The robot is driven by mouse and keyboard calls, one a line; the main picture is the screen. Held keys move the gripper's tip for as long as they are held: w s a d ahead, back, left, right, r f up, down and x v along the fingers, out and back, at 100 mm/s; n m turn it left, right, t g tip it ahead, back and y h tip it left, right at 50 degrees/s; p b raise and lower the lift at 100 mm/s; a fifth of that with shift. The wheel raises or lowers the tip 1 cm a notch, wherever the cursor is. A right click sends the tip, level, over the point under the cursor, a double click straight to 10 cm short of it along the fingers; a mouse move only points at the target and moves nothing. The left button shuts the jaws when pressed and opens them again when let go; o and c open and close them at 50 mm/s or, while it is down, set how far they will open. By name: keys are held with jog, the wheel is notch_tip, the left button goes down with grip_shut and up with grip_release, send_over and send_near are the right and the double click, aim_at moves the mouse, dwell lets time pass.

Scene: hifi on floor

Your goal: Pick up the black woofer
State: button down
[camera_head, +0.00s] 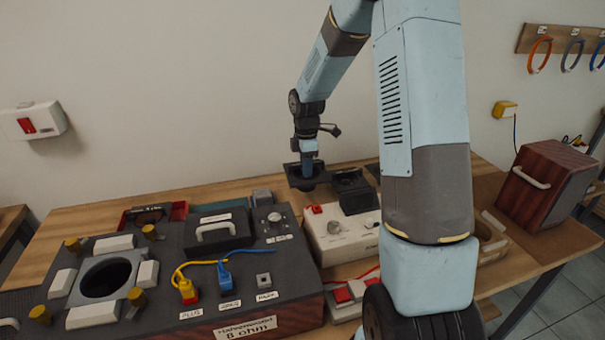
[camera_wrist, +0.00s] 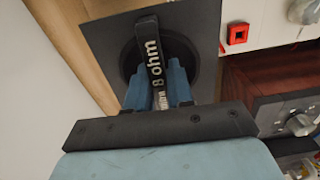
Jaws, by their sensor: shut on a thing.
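The black woofer (camera_wrist: 100,42) is a square dark plate with a round recess and a raised bar handle (camera_wrist: 149,45) lettered "8 ohm". It fills the upper middle of the wrist view. My gripper (camera_wrist: 160,90) is shut on that handle, with a blue finger on each side of it. In the head view my gripper (camera_head: 308,166) points down at the back of the table, and the dark woofer (camera_head: 304,182) shows just below it. Whether the woofer touches the table is hard to tell.
A dark speaker box (camera_head: 262,283) with a round hole, yellow knobs and plugged cables stands at front left. A white control box (camera_head: 334,245) sits right of it. A red tray (camera_head: 178,211) lies behind. A wooden box (camera_head: 544,185) stands at right. Bare table shows at back left.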

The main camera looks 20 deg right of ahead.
jog(key=s+d+r, duration=0.1)
jog(key=s+r, duration=0.4)
jog(key=s, duration=0.4)
jog(key=shift+s+d, duration=0.3)
jog(key=shift+d, duration=0.05)
jog(key=shift+r, duration=0.1)
